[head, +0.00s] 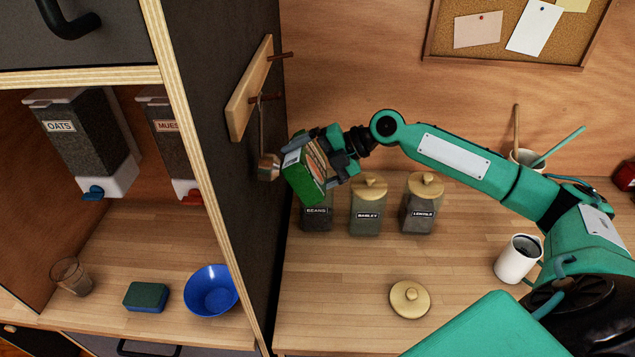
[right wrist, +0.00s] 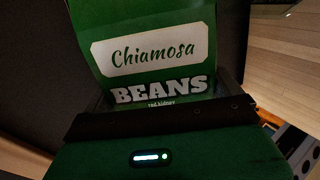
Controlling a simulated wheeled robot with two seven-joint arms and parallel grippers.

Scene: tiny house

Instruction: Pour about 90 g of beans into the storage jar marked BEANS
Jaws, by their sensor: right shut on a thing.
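My right gripper (head: 332,160) is shut on a green bean packet (head: 303,178), held tilted above the jar marked BEANS (head: 317,219). In the right wrist view the packet (right wrist: 150,48) fills the jaws and reads "Chiamosa BEANS red kidney". The BEANS jar stands on the counter without a lid showing; its mouth is mostly hidden behind the packet. A round wooden lid (head: 409,299) lies on the counter in front. I cannot see beans falling or the level in the jar. My left gripper is not in view.
Lidded jars marked BARLEY (head: 368,206) and LENTILS (head: 422,204) stand right of the BEANS jar. A scoop (head: 268,166) hangs from a peg rail at the left. A white mug (head: 517,259) stands at the right. The counter around the loose lid is clear.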

